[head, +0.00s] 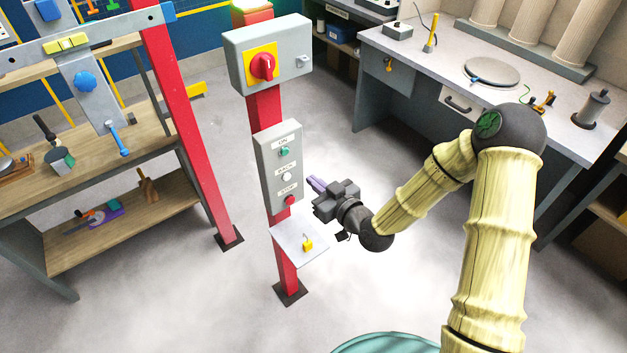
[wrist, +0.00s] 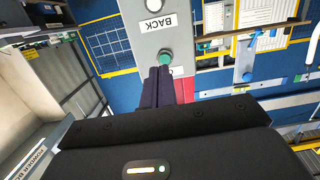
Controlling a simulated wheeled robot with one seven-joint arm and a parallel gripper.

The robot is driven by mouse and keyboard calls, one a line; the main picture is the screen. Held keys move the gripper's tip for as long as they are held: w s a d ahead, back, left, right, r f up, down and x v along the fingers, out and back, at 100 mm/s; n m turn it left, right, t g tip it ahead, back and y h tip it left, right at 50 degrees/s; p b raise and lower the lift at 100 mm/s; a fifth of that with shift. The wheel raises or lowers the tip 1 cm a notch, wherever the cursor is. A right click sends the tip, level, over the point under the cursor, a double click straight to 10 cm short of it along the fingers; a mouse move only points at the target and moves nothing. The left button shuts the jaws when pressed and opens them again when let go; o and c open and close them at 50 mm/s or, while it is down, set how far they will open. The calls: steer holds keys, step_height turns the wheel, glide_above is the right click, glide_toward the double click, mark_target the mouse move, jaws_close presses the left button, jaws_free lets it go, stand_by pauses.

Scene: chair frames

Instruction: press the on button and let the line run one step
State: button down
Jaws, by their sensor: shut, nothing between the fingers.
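A grey control box (head: 268,172) on a red post carries a green button (head: 284,152) under the ON label, a white button (head: 286,177) under BACK and a red button (head: 290,200) under STOP. My gripper (head: 312,183) is shut and empty, to the right of the box, its fingers pointing towards it. In the wrist view, which shows the label upside down, the green button (wrist: 166,57) is just beyond the closed fingertips (wrist: 160,70). I cannot tell whether they touch it.
A box with a red rotary switch (head: 263,66) sits above. A small plate (head: 293,252) with a yellow padlock (head: 308,244) juts out below. A wooden workbench (head: 100,140) stands left, a grey bench (head: 420,50) back right.

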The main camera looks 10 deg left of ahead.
mark_target(286, 153)
steer(key=shift+a+r+t+y, duration=0.5)
steer(key=shift+r+t, duration=0.1)
steer(key=shift+a, duration=0.1)
steer(key=p+x, duration=0.1)
steer(key=x, duration=0.6)
steer(key=shift+w+f, duration=0.1)
steer(key=shift+w+a, duration=0.3)
steer(key=shift+w+a, duration=0.1)
